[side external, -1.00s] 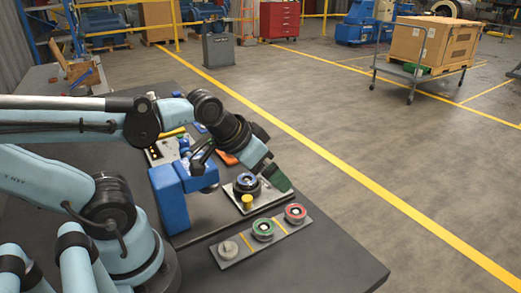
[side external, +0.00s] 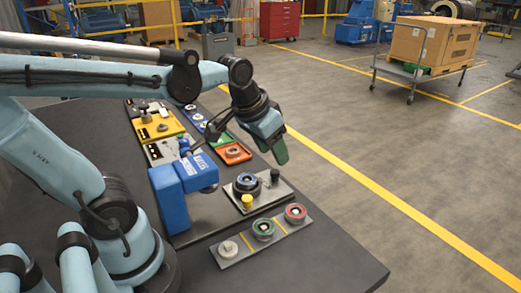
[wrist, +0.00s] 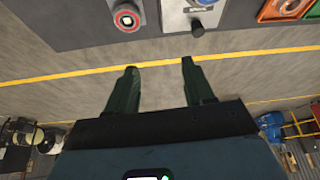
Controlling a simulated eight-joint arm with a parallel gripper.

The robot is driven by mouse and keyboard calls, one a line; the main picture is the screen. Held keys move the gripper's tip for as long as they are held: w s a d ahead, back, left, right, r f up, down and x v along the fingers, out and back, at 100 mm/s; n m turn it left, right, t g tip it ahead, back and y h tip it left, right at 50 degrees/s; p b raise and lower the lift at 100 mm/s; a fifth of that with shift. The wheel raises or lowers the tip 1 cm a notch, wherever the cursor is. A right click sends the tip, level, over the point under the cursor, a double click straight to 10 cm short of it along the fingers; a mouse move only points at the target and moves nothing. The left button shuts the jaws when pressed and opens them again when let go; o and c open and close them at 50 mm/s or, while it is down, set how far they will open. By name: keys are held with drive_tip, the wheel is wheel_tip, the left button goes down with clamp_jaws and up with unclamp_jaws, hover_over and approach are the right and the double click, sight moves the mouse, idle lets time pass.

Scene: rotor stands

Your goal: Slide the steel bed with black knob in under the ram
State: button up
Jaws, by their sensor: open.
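My gripper (side external: 280,155) is open and empty, above and beyond the black knob. In the wrist view, the bed (wrist: 174,20) and knob (wrist: 197,28) lie at the top, beyond my open fingers (wrist: 158,68).
A grey strip (side external: 240,254) with green-ringed (side external: 263,229) and red-ringed (side external: 295,213) rotors lies in front of the bed. An orange tray (side external: 232,152) and a yellow tray (side external: 157,126) sit behind. The bench edge is close to the bed's right end.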

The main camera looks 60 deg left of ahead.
sight(275, 171)
drive_tip(key=w+a+n+g, duration=0.2)
drive_tip(key=w+a+g, duration=0.3)
drive_tip(key=w+a, duration=0.25)
drive_tip(key=f, duration=1.2)
drive_tip(key=shift+s+a+f, duration=0.15)
drive_tip(key=shift+a+f, duration=0.15)
drive_tip(key=shift+a, duration=0.1)
clamp_jaws()
